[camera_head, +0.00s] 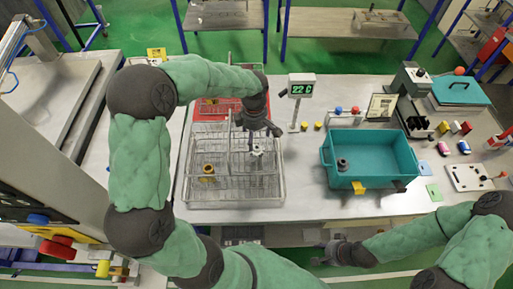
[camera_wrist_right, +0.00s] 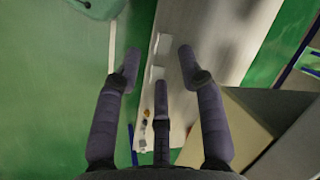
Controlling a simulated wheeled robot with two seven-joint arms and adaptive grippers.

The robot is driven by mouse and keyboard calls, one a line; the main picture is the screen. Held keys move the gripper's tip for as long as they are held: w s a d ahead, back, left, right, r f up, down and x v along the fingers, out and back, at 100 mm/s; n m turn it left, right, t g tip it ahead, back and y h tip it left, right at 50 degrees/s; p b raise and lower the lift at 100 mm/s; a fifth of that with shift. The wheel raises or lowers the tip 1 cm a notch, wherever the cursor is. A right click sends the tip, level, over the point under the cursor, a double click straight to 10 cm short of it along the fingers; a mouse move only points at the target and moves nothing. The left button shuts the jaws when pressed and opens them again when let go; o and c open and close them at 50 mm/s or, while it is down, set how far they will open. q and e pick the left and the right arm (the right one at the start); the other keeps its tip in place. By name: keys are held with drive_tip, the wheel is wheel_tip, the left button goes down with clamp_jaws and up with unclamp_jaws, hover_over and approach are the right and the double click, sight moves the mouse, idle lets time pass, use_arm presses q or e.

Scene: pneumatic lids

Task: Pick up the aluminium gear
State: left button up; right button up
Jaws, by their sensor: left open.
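The aluminium gear (camera_head: 257,151) is a small, pale silvery piece in the right part of the wire basket (camera_head: 235,203) on the table in the head view. My left gripper (camera_head: 257,129) is open just above and behind it in the picture; the height gap is hard to judge. My right gripper (camera_head: 325,256) hangs low in front of the table edge, away from the basket. In the right wrist view (camera_wrist_right: 158,55) its fingers are spread with nothing between them.
A brass-coloured part (camera_head: 208,171) sits in the basket's left part. A red tray (camera_head: 213,108) lies behind it. A display reading 22 C (camera_head: 301,88) stands behind right. A teal bin (camera_head: 372,148) holds a dark part (camera_head: 343,164). Table between basket and bin is clear.

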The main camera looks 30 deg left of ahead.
sight(255, 147)
use_arm(q)
drive_tip(key=shift+d+f+b, duration=0.15)
drive_tip(key=shift+f+b, duration=0.15)
drive_tip(key=shift+f, duration=3.2)
drive_tip(key=c, duration=1.3)
